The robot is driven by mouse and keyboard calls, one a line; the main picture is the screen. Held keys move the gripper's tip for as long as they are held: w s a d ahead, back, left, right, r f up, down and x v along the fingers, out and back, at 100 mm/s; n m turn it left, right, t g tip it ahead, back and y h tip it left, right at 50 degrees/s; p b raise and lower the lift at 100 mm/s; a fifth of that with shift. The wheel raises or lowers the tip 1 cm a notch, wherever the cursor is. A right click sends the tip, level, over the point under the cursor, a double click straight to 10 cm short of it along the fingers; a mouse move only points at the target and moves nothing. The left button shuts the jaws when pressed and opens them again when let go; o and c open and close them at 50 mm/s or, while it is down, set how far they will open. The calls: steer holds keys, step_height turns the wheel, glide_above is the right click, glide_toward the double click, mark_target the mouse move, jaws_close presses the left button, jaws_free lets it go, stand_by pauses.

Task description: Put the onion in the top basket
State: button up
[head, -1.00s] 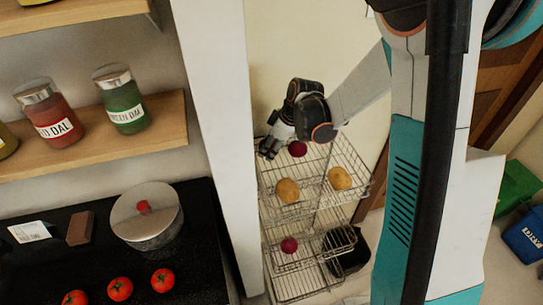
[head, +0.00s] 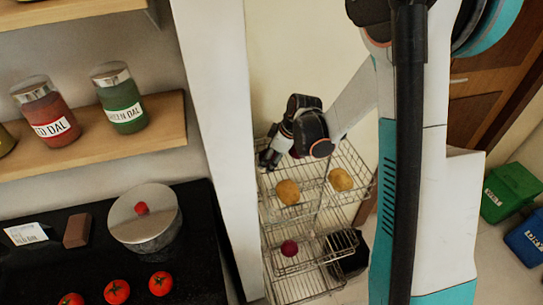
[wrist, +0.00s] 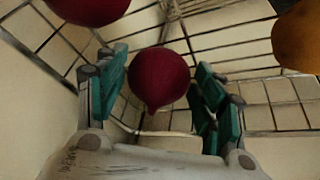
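The top basket (head: 325,190) is a wire basket on a rack beside the wall. My gripper (head: 266,160) is at its back left corner, low at the rim. In the wrist view my gripper (wrist: 160,95) is open, with a dark red onion (wrist: 159,78) between its fingers and small gaps showing at both sides. A second red onion (wrist: 90,8) is at the upper left of that view. In the head view, an onion in the top basket is mostly hidden behind my arm. Another onion (head: 289,248) lies in the lower basket.
Two potatoes (head: 288,191) (head: 340,179) lie in the top basket; one also shows in the wrist view (wrist: 298,38). A white wall edge (head: 222,130) stands close left of the rack. A counter with tomatoes (head: 117,291) and a steel pot (head: 146,225) is further left.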

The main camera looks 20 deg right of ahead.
steer(key=shift+r, duration=0.1)
steer(key=p+v, duration=0.3)
steer(key=v, duration=0.9)
steer(key=s+r+m+t+h, duration=0.1)
steer(key=s+r+m, duration=0.4)
steer(key=s, duration=0.5)
steer(key=s+a+r+m+t+h, duration=0.1)
steer(key=s+r+m+t+h, duration=0.1)
steer(key=s+r+m, duration=0.3)
steer(key=s+r, duration=0.3)
steer(key=s, duration=0.3)
steer(key=shift+s+a+m+t, duration=0.2)
steer(key=shift+a+m+t, duration=0.15)
steer(key=shift+m+t, duration=0.05)
step_height(320, 180, down, 5)
steer(key=b, duration=0.4)
steer(key=shift+r, duration=0.2)
